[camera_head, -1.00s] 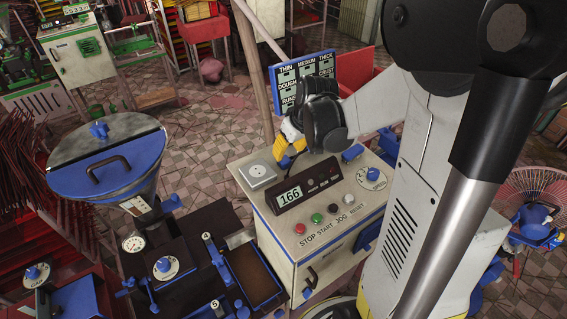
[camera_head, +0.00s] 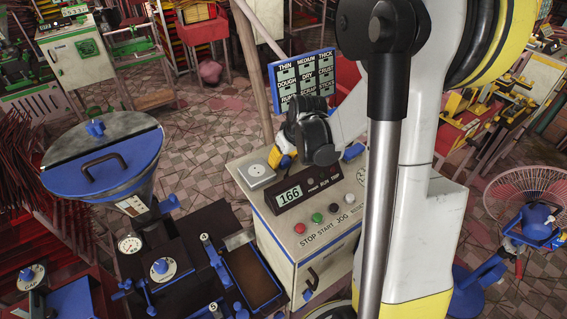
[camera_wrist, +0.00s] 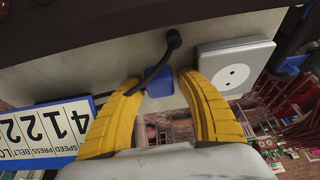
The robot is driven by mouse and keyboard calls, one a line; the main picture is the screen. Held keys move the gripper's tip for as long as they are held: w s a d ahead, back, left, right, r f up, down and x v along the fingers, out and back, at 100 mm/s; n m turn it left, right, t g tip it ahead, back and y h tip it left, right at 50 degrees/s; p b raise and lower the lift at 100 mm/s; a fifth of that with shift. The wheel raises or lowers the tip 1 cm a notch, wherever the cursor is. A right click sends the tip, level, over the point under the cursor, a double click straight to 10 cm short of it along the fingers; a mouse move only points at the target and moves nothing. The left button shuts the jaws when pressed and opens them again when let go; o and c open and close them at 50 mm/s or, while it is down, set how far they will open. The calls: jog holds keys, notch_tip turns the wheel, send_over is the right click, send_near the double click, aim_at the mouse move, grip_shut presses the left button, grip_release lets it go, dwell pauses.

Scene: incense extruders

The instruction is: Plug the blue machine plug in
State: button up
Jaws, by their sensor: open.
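The blue plug (camera_wrist: 158,84) shows in the wrist view as a small blue block between my gripper's fingers, with a dark cable (camera_wrist: 155,72) running close by it. My gripper (camera_wrist: 158,78) has its two yellow fingers apart, one on each side of the plug; I cannot tell whether either touches it. The white square socket (camera_wrist: 236,66), with a round two-hole face, is just right of the right finger. In the head view the socket (camera_head: 257,174) sits on the machine top (camera_head: 244,165); my gripper (camera_head: 284,160) is above and right of it, mostly hidden by my wrist.
A display box (camera_head: 303,190) reading 166 and a row of buttons (camera_head: 317,218) stand in front of my gripper. A blue-framed sign (camera_head: 302,78) rises behind the machine. A blue-lidded hopper (camera_head: 103,160) stands left.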

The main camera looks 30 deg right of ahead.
aim_at(283, 158)
jog(key=c, duration=0.9)
notch_tip(283, 158, up, 10)
jog(key=shift+r+p, duration=0.1)
jog(key=shift+p, duration=1.05)
grip_shut()
